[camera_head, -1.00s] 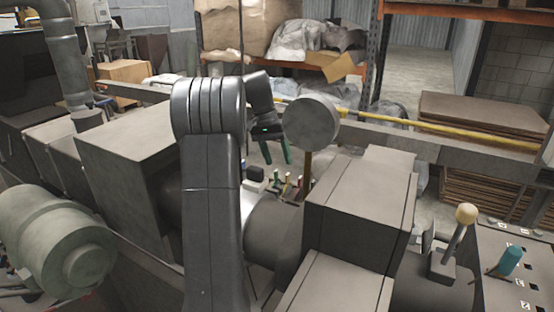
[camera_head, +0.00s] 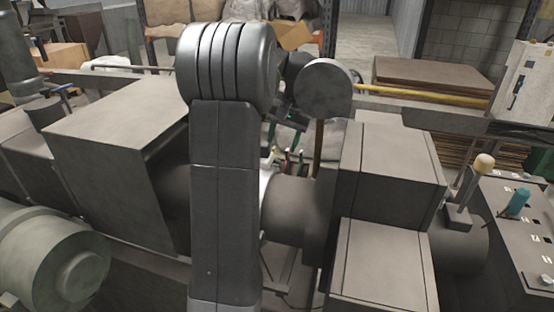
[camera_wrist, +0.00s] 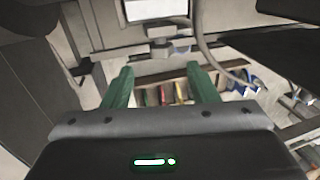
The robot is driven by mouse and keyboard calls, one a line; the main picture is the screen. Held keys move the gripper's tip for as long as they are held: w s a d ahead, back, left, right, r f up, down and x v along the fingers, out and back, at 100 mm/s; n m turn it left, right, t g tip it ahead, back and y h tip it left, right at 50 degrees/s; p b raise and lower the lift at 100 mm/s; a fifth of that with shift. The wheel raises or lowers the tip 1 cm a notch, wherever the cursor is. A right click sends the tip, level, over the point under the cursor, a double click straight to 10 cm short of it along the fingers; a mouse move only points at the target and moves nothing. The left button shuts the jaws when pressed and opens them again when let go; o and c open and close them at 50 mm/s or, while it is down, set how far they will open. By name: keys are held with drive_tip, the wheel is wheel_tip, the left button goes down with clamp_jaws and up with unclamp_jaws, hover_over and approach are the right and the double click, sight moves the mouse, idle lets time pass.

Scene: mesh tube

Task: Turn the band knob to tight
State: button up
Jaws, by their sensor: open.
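My gripper (camera_head: 284,127) is partly hidden behind my arm in the head view, beside a grey round disc. In the wrist view its two green fingers (camera_wrist: 160,80) are apart, with nothing held between them. Beyond them are several small coloured handles (camera_wrist: 167,95), red, yellow and green; they also show below the gripper in the head view (camera_head: 288,160). A teal knob (camera_head: 516,203) stands on a dark panel with white marks at the right, well away from the gripper. I cannot tell which of these is the band knob; no label is readable.
Grey machine housings (camera_head: 392,165) and (camera_head: 115,122) flank my arm. A cream ball-topped lever (camera_head: 484,163) stands near the teal knob. A white cabinet (camera_head: 521,82) is at the far right.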

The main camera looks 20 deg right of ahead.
sight(277, 160)
drive_tip(key=x, duration=0.7)
drive_tip(key=shift+a+f+p, duration=0.15)
drive_tip(key=shift+f+p, duration=0.15)
drive_tip(key=shift+p, duration=0.1)
drive_tip(key=c, duration=1)
drive_tip(key=shift+o, duration=0.2)
drive_tip(key=shift+w+a+r+g+h+p, duration=0.1)
drive_tip(key=shift+w+a+g+h+p, duration=0.1)
drive_tip(key=shift+g+h+p, duration=0.35)
drive_tip(key=shift+w+a+g+h, duration=0.1)
drive_tip(key=shift+g+h, duration=0.75)
drive_tip(key=shift+h, duration=0.4)
drive_tip(key=o, duration=1)
drive_tip(key=shift+c, duration=0.2)
